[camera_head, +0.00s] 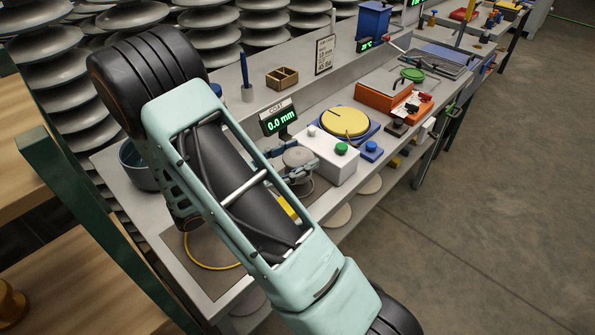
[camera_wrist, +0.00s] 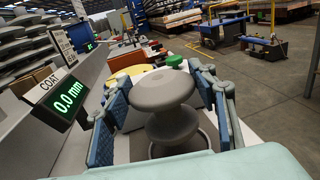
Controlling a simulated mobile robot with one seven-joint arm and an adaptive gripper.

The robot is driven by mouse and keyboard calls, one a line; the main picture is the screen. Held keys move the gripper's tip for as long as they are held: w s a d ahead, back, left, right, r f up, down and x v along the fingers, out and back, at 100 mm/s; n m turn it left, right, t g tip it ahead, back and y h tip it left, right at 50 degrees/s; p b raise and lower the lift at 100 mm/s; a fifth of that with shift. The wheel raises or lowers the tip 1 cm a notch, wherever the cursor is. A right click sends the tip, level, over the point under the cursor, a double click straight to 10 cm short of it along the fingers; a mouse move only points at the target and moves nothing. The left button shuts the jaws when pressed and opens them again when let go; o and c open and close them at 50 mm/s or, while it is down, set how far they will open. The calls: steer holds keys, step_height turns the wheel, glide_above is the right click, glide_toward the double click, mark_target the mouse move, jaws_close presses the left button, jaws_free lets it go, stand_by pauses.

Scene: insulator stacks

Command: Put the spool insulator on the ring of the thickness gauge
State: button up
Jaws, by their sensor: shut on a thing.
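The grey spool insulator (camera_wrist: 170,115) stands upright between the two blue-padded fingers of my gripper (camera_wrist: 158,112) in the wrist view. My gripper is shut on it. In the head view the spool insulator's round grey top (camera_head: 298,156) shows beside the thickness gauge's display (camera_head: 279,117), with my gripper (camera_head: 293,163) around it. The display reads COAT 0.0 mm. A grey ring-like rim (camera_wrist: 206,138) shows around the spool's foot in the wrist view. The spool hides most of this rim, so I cannot tell whether the spool rests on it or hangs just above.
A white box with a green button (camera_head: 341,148) stands close to the right of the spool. A yellow disc (camera_head: 345,122) on a blue base lies behind it. My arm hides the bench's near part.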

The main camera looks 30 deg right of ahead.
steer(key=shift+f, duration=1.9)
steer(key=shift+f+b, duration=0.1)
steer(key=shift+b, duration=0.25)
steer(key=o, duration=1.5)
steer(key=shift+a, duration=0.25)
steer(key=a, duration=0.4)
steer(key=s+a, duration=0.1)
steer(key=a, duration=0.2)
steer(key=shift+s, duration=0.1)
